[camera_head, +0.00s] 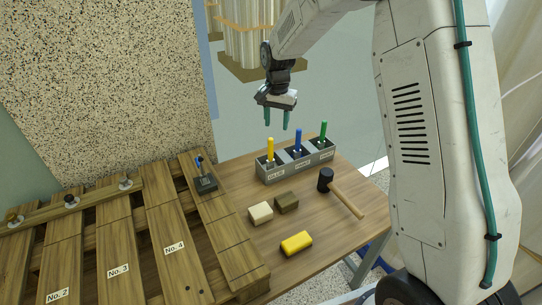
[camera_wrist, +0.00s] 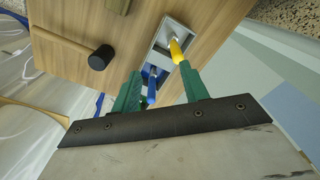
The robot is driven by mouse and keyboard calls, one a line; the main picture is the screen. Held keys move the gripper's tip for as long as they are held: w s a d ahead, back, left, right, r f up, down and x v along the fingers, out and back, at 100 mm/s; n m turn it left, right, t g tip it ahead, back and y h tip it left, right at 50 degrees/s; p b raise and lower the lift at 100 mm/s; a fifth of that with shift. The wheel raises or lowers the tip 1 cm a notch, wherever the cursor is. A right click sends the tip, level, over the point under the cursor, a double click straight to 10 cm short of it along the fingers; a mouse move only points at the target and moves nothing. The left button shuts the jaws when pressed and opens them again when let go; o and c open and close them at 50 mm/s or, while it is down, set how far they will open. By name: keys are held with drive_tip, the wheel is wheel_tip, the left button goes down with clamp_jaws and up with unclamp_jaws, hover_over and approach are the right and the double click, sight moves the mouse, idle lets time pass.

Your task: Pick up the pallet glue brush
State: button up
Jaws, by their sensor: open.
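A grey holder (camera_head: 268,176) with three labelled compartments stands on the table. A brush with a yellow handle (camera_head: 270,149) is in its left compartment, one with a blue handle (camera_head: 298,141) in the middle, and one with a green handle (camera_head: 323,131) on the right. The left label seems to read "GLUE", though it is small. My gripper (camera_head: 276,121) is open and empty above the holder, apart from the handles. In the wrist view, the blue handle (camera_wrist: 152,88) shows between my green fingers, and the yellow handle (camera_wrist: 176,51) shows by the right fingertip.
A black-headed mallet (camera_head: 326,181), a cream block (camera_head: 260,212), a brown block (camera_head: 286,202) and a yellow block (camera_head: 296,243) lie in front of the holder. A wooden pallet (camera_head: 120,262) fills the left, with a dark tool (camera_head: 206,184) on it.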

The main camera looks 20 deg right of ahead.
sight(272, 139)
drive_tip(key=shift+m, duration=0.5)
drive_tip(key=w+f, duration=0.1)
drive_tip(key=f, duration=0.2)
drive_tip(key=w+f, duration=0.1)
drive_tip(key=f, duration=0.2)
drive_tip(key=w+f, duration=0.1)
drive_tip(key=f, duration=0.1)
drive_tip(key=shift+w+a+f, duration=0.2)
drive_tip(key=shift+w+f, duration=0.15)
drive_tip(key=shift+f, duration=0.05)
drive_tip(key=f, duration=0.5)
drive_tip(key=shift+w+a+f, duration=0.1)
drive_tip(key=shift+a+f, duration=0.05)
drive_tip(key=shift+a, duration=0.05)
clamp_jaws()
